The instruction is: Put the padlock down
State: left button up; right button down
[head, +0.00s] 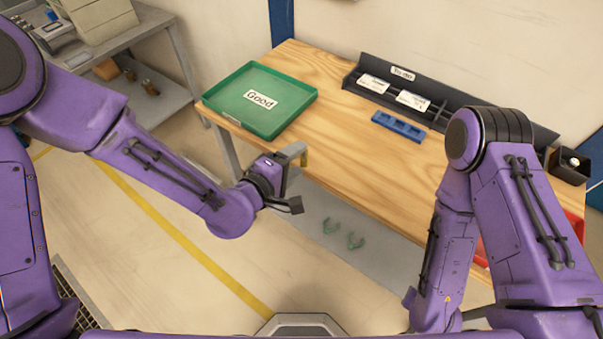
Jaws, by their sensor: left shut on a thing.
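My left gripper (294,178) is in front of the wooden table's front edge, right of the green tray's near corner. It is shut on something. A small yellowish piece (304,159) shows at its upper finger; this looks like part of the padlock, but most of it is hidden. The green tray (222,113), labelled "Good", lies flat and empty at the table's left end. My right arm reaches in on the right, and its gripper is out of view.
The wooden table (345,135) has clear room in the middle. A blue holder (398,126) and a dark rack (440,118) with white labelled items stand at the back. A red tray (575,226) shows partly at right.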

pick_arm(q)
jog(key=f, duration=0.3)
jog(key=d+f, duration=0.1)
jog(key=f, duration=0.1)
jog(key=shift+w, duration=0.35)
jog(key=o, duration=1.1)
jog(key=p+v, duration=0.5)
jog(key=v, duration=0.7)
